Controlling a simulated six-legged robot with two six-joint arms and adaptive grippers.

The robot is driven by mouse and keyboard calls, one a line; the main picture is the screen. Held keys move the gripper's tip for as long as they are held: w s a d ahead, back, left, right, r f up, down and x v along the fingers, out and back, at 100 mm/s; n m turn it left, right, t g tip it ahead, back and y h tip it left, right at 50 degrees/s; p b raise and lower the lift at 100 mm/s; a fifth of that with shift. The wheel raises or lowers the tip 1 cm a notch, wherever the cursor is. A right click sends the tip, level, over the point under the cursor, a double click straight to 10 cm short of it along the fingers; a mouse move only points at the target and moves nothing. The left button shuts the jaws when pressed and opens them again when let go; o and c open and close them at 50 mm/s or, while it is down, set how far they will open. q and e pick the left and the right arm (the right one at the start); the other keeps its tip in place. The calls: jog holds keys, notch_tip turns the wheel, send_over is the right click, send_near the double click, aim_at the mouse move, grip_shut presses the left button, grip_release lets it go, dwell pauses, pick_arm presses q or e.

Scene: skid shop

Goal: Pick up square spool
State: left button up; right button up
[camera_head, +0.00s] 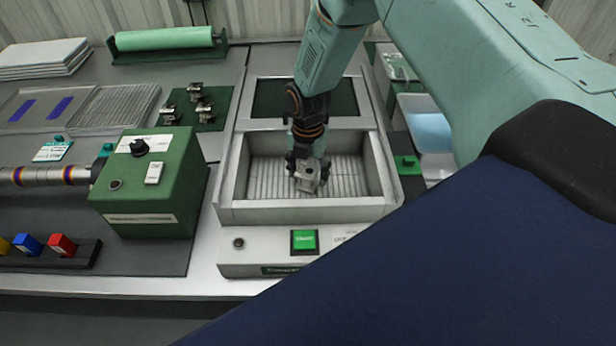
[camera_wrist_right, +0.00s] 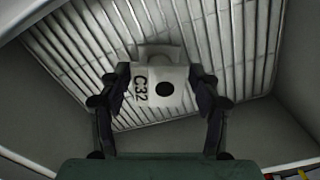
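The square spool (camera_head: 311,180) is a small pale-grey metal block in the ribbed bin (camera_head: 228,200) of the grey machine. In the right wrist view the spool (camera_wrist_right: 178,75) shows the marking "C32", a dark round hole and a rounded upper end. My right gripper (camera_head: 306,170) reaches down into the bin from above. I cannot tell whether the spool touches the ribbed floor. My left gripper is not in view.
The bin walls surround the gripper closely. A green button (camera_head: 304,240) sits on the machine's front. A green control box (camera_head: 150,190) stands to the left. A dark green mat (camera_head: 213,123) with several metal parts lies behind it. White bins (camera_head: 433,160) stand to the right.

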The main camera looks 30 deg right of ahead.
jog(key=shift+a, duration=0.15)
jog(key=c, duration=1)
jog(key=shift+c, duration=0.5)
jog(key=shift+w+r, duration=0.1)
